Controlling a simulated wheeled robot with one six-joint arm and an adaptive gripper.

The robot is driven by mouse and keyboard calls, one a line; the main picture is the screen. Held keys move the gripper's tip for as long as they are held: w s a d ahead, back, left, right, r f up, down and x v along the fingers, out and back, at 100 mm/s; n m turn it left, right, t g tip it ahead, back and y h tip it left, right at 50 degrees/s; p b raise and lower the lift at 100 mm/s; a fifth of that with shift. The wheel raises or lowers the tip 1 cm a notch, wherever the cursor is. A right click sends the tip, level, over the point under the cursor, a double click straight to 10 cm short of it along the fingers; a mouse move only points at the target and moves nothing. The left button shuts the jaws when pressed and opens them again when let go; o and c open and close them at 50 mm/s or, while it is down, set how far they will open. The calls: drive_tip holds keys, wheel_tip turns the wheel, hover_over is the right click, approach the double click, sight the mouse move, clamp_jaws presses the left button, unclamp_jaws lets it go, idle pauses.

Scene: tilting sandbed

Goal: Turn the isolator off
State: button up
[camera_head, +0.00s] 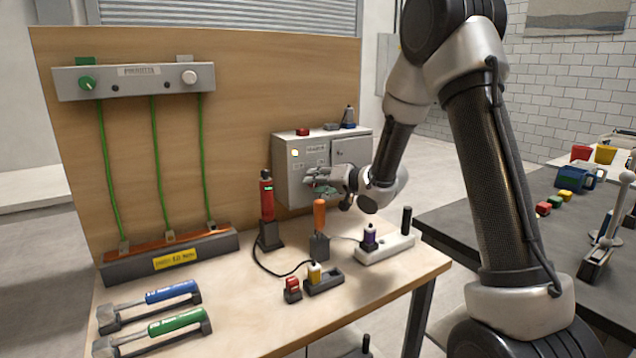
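A grey metal box (295,178) stands against the wooden back panel, at the right of the bench. It has small labels, a pale square light and a panel on its right. I cannot tell for sure whether this box is the isolator. My gripper (312,180) is in front of the box's lower face and hides part of it, including any handle there. A small green part shows at the fingers. I cannot tell whether the fingers touch anything or how far apart they are. A separate grey unit (136,79) with a green knob and a white knob is mounted at upper left.
A red tool (267,198), an orange-handled tool (319,215) and a white power strip (385,248) stand near my gripper. Green cables run down to a copper bar (172,243). Blue-handled and green-handled tools (178,321) lie front left. Small blocks sit on the box.

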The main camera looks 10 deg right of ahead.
drive_tip(key=shift+n, duration=0.3)
drive_tip(key=shift+c, duration=0.5)
drive_tip(key=n+h, duration=0.1)
drive_tip(key=n, duration=0.1)
drive_tip(key=n+h, duration=0.1)
drive_tip(key=h, duration=0.1)
drive_tip(key=n+h, duration=0.1)
drive_tip(key=n, duration=0.1)
drive_tip(key=shift+s+a+r+n+t, duration=0.1)
drive_tip(key=shift+a+n+t, duration=0.2)
drive_tip(key=shift+t, duration=0.1)
drive_tip(key=o, duration=1)
drive_tip(key=shift+o, duration=0.2)
